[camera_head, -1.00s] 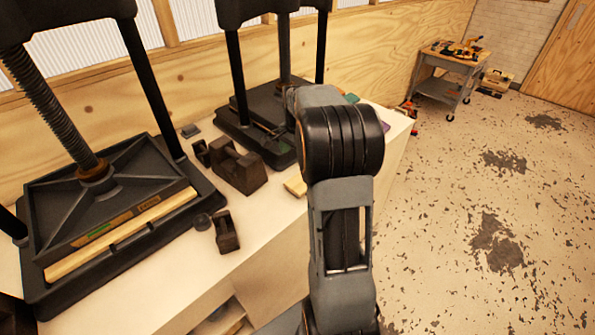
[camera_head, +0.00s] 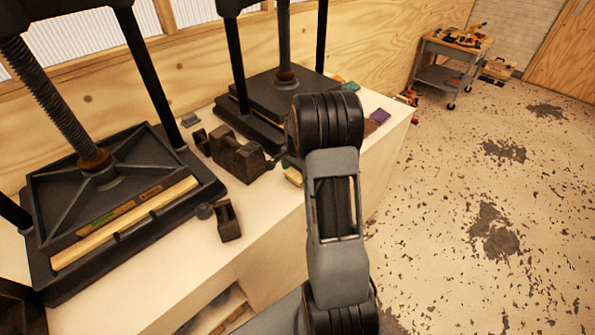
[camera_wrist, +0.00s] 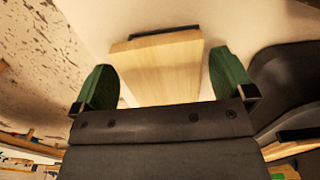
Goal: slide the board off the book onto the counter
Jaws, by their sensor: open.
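The board (camera_wrist: 160,62) is pale wood and lies in the middle of the wrist view. A dark strip (camera_wrist: 165,32) shows along its far edge; it may be the book under it, but I cannot tell for sure. My gripper (camera_wrist: 164,75) is open, with one green finger to each side of the board and gaps between. The near end of the board is hidden by the gripper body. In the head view a small pale piece, likely the board (camera_head: 293,176), shows beside my arm, which hides my gripper and the rest.
A large black press (camera_head: 115,195) stands on the counter (camera_head: 165,290) at left, a second press (camera_head: 265,103) behind. Dark metal blocks (camera_head: 238,157) and a smaller one (camera_head: 229,222) sit between. A purple item (camera_head: 379,117) lies near the counter's right end.

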